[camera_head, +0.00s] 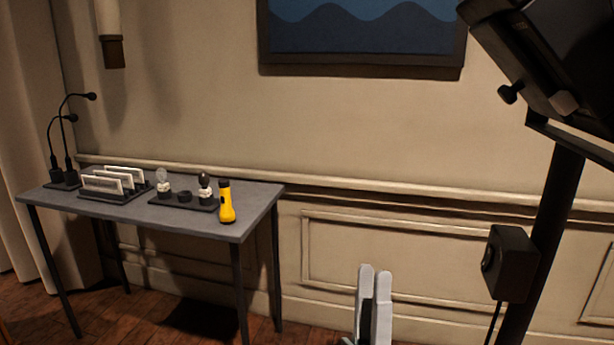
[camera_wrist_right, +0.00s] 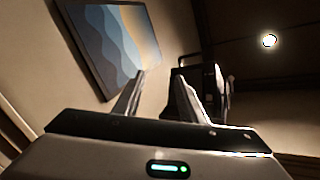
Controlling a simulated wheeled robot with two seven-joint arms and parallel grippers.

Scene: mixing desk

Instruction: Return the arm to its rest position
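My right gripper (camera_head: 375,272) shows at the bottom of the head view, right of centre, with its two pale fingers pointing up. It is apart from the grey table and well to the right of it. In the right wrist view, the fingers (camera_wrist_right: 158,76) stand apart with nothing between them, so it is open and empty. The rest of the right arm is mostly below the picture edge. My left gripper and arm are not in view.
A grey table (camera_head: 240,222) at the left holds a yellow flashlight (camera_head: 226,205), a dark bulb tray (camera_head: 185,203), a card rack (camera_head: 112,190) and two gooseneck lamps (camera_head: 65,140). A dark stand (camera_head: 545,230) with a black box (camera_head: 508,262) rises at the right.

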